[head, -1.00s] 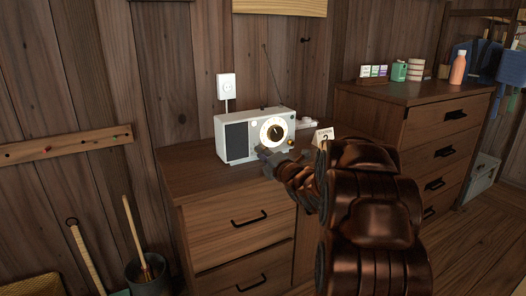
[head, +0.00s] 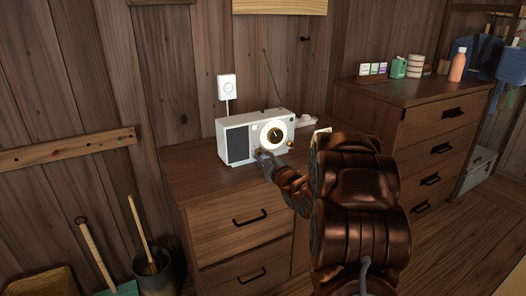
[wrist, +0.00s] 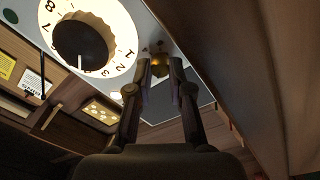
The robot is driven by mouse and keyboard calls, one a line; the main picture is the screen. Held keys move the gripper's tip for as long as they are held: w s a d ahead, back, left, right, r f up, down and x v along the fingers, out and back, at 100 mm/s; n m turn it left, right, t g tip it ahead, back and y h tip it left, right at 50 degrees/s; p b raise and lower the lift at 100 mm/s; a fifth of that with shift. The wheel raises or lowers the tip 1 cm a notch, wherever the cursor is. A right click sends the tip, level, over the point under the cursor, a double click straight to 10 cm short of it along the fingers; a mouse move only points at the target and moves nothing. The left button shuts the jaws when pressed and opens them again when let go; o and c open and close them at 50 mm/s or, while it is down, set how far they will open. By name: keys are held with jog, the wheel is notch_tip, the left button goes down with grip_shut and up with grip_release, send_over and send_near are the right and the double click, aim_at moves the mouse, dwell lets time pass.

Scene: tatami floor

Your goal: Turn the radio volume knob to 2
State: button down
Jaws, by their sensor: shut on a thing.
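The white radio (head: 258,135) stands on the low wooden cabinet, with a dark speaker grille on its left and a round dial on its right. The dial (wrist: 118,35) fills the upper left of the wrist view, with numbers around a black centre knob (wrist: 80,45) bearing a white pointer mark. My gripper (head: 263,156) is at the radio's lower front, left of and below the dial. In the wrist view my gripper (wrist: 160,66) has its fingertips shut on a small brass knob (wrist: 159,61). The knob's setting cannot be read. Another brass knob (head: 290,143) shows at the right.
The low cabinet (head: 205,185) has free top left of the radio. A taller chest (head: 420,100) at the right holds several containers. A wall outlet (head: 227,88) is behind the radio.

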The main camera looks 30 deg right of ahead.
jog(key=shift+m+p, duration=0.8)
jog(key=shift+m, duration=0.5)
jog(key=c, duration=1.1)
grip_release()
jog(key=shift+o, duration=0.2)
jog(key=s, duration=0.7)
jog(key=shift+s+a+f, duration=0.2)
jog(key=shift+s+a, duration=0.05)
jog(key=shift+a, duration=0.1)
